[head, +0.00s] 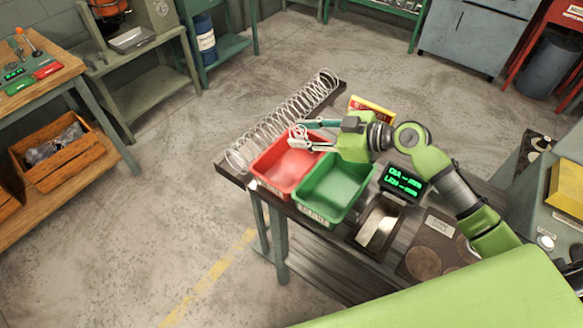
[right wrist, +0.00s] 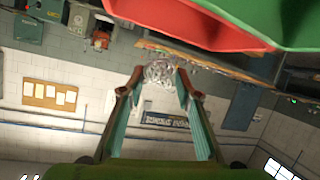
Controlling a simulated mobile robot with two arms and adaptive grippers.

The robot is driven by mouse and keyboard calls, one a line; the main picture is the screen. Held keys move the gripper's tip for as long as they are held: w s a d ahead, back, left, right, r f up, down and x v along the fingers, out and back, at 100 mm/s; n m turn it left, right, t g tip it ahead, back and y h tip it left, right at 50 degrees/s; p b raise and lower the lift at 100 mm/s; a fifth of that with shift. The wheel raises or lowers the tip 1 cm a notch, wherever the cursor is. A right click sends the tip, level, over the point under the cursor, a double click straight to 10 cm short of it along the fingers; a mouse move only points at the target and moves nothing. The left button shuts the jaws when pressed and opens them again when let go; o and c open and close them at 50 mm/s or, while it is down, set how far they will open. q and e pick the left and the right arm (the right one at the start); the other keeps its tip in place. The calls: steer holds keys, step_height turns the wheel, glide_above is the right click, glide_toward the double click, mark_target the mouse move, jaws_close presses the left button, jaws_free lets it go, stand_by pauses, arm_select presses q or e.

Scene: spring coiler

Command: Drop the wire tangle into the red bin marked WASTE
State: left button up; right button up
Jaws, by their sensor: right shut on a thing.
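The red bin (head: 272,184) stands on the work table, with a small label on its front that is too blurred to read. My right gripper (head: 302,135) reaches in from the right, above the far right part of the red bin. It is shut on the wire tangle (right wrist: 158,71), a small silvery clump between the fingertips in the right wrist view. In the head view the tangle is small and pale at the fingertips, over the bin. The red bin also shows at the top of the right wrist view (right wrist: 190,27). My left gripper is not in view.
A green bin (head: 345,203) stands right against the red one. A long coiled spring (head: 285,115) lies in a dark trough behind the bins. A yellow-and-red box (head: 371,108) and a green-lit display (head: 403,182) are near my right arm.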

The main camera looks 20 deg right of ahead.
steer(key=shift+f, duration=0.4)
steer(key=o, duration=1.2)
steer(key=shift+c, duration=0.2)
steer(key=shift+s+d, duration=0.1)
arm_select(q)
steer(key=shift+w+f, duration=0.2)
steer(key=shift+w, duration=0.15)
arm_select(e)
steer(key=v, duration=1.1)
steer(key=shift+s+d+r, duration=0.2)
steer(key=shift+s+d, duration=0.05)
